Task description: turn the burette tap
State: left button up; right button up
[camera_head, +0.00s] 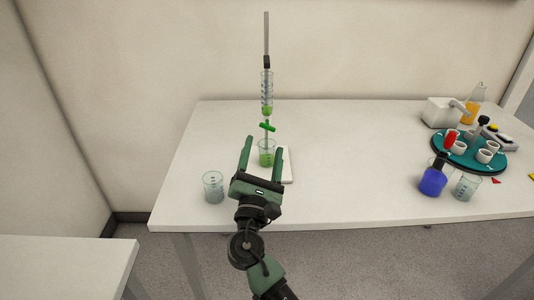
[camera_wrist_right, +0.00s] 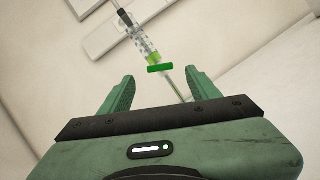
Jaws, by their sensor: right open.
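The burette (camera_head: 267,92) stands upright near the back of the table, with graduated marks and green liquid low in its tube. Its green tap (camera_head: 267,126) sits just below the tube, above a beaker with green liquid (camera_head: 266,153) on a white base plate (camera_head: 287,168). My right gripper (camera_head: 263,157) is open and empty, in front of the burette, its fingers pointing towards it. In the right wrist view the tap (camera_wrist_right: 160,68) lies ahead of the gap between the fingers (camera_wrist_right: 158,88), apart from both. The burette tube (camera_wrist_right: 143,42) also shows there. My left gripper is not seen.
An empty-looking beaker (camera_head: 213,187) stands left of my right gripper. On the right are a teal round tray (camera_head: 485,162) with white cups, a blue-liquid flask (camera_head: 433,181), another beaker (camera_head: 466,187) and an orange-liquid flask (camera_head: 469,112). The table (camera_head: 350,150) is clear in the middle.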

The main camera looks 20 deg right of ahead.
aim_at(267, 129)
dwell(0.4)
jog(key=w+d+m+y+p, duration=0.1)
jog(key=w+m+p, duration=0.1)
jog(key=m, duration=0.8)
jog(key=w+d+r+m+g+y+p, duration=0.1)
jog(key=m+p, duration=0.3)
jog(key=m, duration=0.7)
jog(key=w+d+r+m+g+y+p, duration=0.1)
jog(key=w+m+y+p, duration=0.1)
jog(key=m, duration=0.8)
jog(key=shift+w+d+r+y+p, duration=0.1)
jog(key=shift+w+y+p, duration=0.05)
jog(key=shift+w+p, duration=0.3)
jog(key=shift+w+r+y+p, duration=0.15)
jog(key=shift+w+p, duration=0.2)
jog(key=shift+w, duration=0.2)
